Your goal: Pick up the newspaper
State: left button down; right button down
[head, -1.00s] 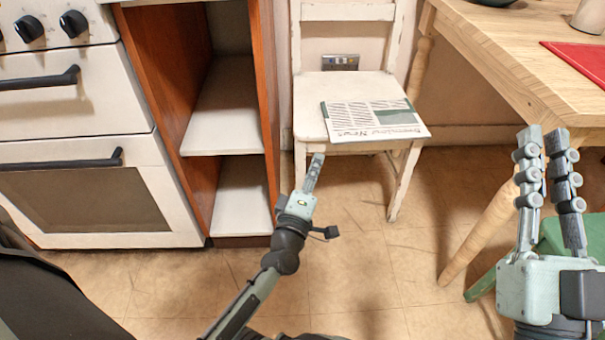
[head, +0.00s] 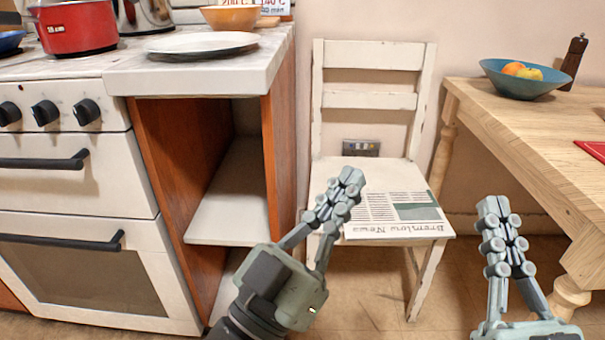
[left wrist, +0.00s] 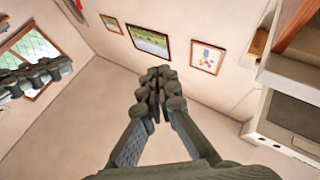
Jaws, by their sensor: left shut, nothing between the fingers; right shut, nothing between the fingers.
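The newspaper (head: 385,213) lies flat on the seat of the white chair (head: 329,167), its front edge close to the seat's front edge. Its printed title faces me upside down. My left gripper (head: 348,188) is shut and empty, in front of the chair; in the head view it overlaps the newspaper's left edge. I cannot tell whether it touches the paper. In the left wrist view the left gripper (left wrist: 158,85) is shut, with walls and pictures beyond it. My right gripper (head: 499,212) is shut and empty, to the right of the chair and in front of the wooden table.
The wooden table (head: 500,115) stands right of the chair, with a blue fruit bowl (head: 522,84) on it. An open-shelved cabinet (head: 237,190) and the white oven (head: 75,190) stand at the left. A white plate (head: 202,44) lies on the counter.

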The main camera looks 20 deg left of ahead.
aim_at(408, 214)
jog(key=i+l+u, duration=0.15)
jog(key=u, duration=0.25)
jog(key=i+l+u, duration=0.25)
jog(key=u, duration=0.15)
jog(key=i+l+u, duration=0.2)
jog(key=u, duration=0.2)
